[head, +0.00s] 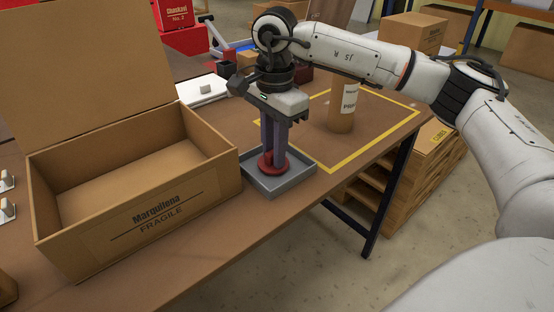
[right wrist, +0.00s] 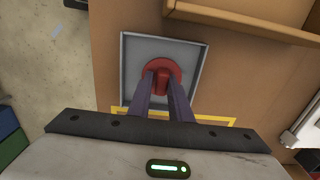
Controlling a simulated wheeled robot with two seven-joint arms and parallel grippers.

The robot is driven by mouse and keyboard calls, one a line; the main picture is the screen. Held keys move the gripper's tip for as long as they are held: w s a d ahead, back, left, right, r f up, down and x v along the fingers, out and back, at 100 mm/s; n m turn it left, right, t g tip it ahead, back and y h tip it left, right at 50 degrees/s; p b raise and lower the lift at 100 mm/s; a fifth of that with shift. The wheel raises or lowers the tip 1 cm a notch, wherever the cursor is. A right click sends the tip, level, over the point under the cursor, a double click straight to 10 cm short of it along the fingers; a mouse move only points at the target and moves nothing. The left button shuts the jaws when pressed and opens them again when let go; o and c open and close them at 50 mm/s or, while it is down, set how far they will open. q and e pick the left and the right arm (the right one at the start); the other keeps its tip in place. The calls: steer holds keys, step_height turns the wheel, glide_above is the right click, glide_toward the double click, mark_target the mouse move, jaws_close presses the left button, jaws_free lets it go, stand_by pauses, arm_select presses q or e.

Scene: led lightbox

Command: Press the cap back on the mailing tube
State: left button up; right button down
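The mailing tube (head: 342,105) is a brown cardboard cylinder with a white label. It stands upright on the table inside a yellow outline. The red cap (head: 265,165) is a round disc with a raised knob, and it sits in a shallow grey tray (head: 297,181). It also shows in the right wrist view (right wrist: 163,66). My right gripper (head: 272,157) points straight down over the tray. Its two fingers are shut on the cap's knob, which fills the gap between them. The tube's top is mostly hidden behind my right arm. My left gripper is out of view.
An open cardboard box (head: 140,190) stands left of the tray, close to it. A white flat item (head: 203,90) lies behind the box. The yellow outline (head: 345,168) marks mostly clear tabletop around the tube. The table's front edge runs just in front of the tray.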

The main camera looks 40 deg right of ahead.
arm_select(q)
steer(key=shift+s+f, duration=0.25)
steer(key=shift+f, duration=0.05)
arm_select(e)
steer(key=shift+s+f, duration=0.15)
steer(key=shift+f, duration=0.55)
arm_select(q)
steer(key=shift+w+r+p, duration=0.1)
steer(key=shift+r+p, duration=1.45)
steer(key=shift+p, duration=0.1)
arm_select(e)
steer(key=shift+d+r, duration=0.1)
steer(key=shift+r, duration=1.95)
